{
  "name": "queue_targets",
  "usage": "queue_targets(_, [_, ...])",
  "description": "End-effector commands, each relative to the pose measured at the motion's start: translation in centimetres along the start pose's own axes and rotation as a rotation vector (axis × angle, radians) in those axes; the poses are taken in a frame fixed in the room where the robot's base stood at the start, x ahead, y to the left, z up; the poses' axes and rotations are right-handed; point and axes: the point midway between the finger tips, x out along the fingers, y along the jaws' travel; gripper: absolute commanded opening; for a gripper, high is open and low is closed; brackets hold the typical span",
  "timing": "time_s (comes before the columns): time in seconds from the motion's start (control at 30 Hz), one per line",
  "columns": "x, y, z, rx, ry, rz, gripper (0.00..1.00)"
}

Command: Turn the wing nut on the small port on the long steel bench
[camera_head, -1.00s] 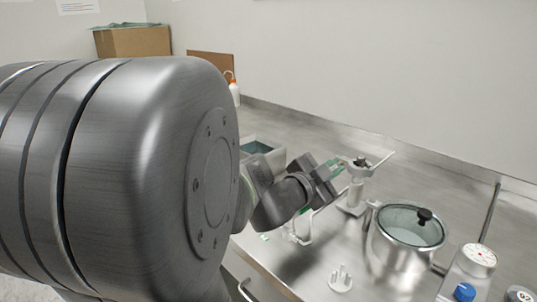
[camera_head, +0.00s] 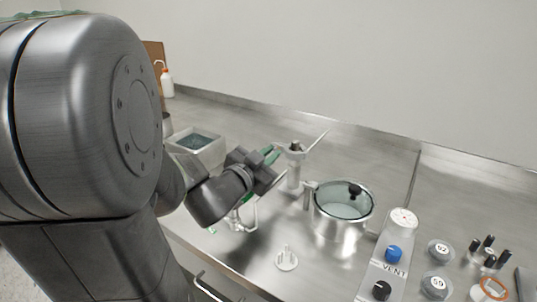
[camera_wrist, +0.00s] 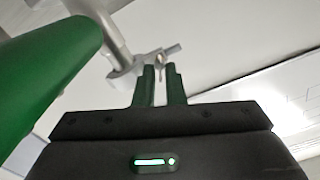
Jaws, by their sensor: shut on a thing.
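The small port (camera_head: 294,172) is a pale upright post on the long steel bench (camera_head: 250,262), with a fitting and a thin bar at its top. My gripper (camera_head: 275,154) reaches its top from the left, green fingers forward. In the wrist view, the two green fingers (camera_wrist: 160,76) are close together and shut on the small silver wing nut (camera_wrist: 161,59) at their tips. The fingers hide part of the wing nut, and its exact angle is hard to tell.
A lidded steel pot (camera_head: 341,212) stands right of the port. A white pronged piece (camera_head: 286,260) lies in front. A grey tray (camera_head: 197,148) is behind my arm. A VENT panel (camera_head: 388,262) and small round parts (camera_head: 440,250) are at the right.

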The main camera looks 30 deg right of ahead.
Motion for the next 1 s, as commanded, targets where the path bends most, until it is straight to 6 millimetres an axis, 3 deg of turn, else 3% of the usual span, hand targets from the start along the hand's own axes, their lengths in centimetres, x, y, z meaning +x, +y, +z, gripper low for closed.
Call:
queue_targets(0.03, [0.00, 0.01, 0.03, 0.000, -0.001, 0.000, 0.00])
queue_targets(0.1, [0.00, 0.02, 0.03, 0.001, -0.001, 0.000, 0.20])
queue_targets(0.17, [0.00, 0.02, 0.03, 0.001, -0.001, 0.001, 0.30])
queue_targets(0.57, [0.01, 0.15, 0.19, 0.040, 0.001, 0.002, 0.30])
queue_targets(1.0, [-0.01, 0.39, 0.51, 0.400, 0.001, 0.000, 0.30])
